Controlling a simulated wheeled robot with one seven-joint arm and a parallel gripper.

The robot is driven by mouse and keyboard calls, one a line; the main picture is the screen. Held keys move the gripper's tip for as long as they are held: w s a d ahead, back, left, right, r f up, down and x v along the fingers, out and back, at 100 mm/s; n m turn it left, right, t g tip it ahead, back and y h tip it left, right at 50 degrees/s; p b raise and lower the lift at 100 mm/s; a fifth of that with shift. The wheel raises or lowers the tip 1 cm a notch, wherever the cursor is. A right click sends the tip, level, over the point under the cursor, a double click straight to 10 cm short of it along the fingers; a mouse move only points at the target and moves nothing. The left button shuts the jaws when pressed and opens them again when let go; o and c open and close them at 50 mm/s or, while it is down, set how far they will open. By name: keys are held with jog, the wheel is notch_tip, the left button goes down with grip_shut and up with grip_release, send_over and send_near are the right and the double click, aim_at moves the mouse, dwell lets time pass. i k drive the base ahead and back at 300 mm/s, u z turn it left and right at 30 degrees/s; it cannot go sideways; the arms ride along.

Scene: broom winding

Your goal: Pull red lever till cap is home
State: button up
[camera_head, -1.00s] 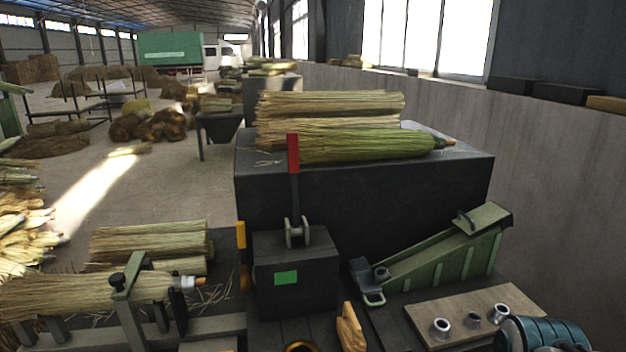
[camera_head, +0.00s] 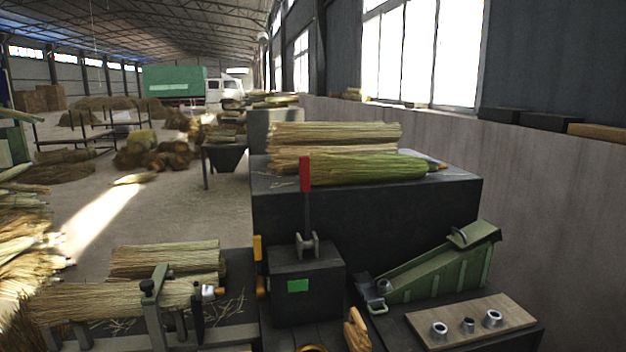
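The red lever (camera_head: 305,174) stands upright on a dark metal box (camera_head: 306,290), its shaft held in a grey bracket on the box top. A broom bundle (camera_head: 95,302) lies in a green-grey clamp stand (camera_head: 157,310) at the lower left. A small pale metallic piece (camera_head: 209,292) shows at the bundle's right end; I cannot tell whether it is the cap or how it is seated. My gripper is not in view, and nothing is seen touching the lever.
A green sloped chute (camera_head: 438,272) stands right of the box. A wooden board (camera_head: 470,322) with metal sleeves lies in front of it. A tan glove-like thing (camera_head: 356,330) sits near the box. Broom bundles (camera_head: 340,150) lie on a dark block (camera_head: 365,215) behind the lever.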

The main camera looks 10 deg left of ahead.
aim_at(308, 244)
jog(key=k, duration=0.8)
jog(key=u, duration=0.7)
jog(key=i, duration=1.35)
jog(key=z, duration=0.45)
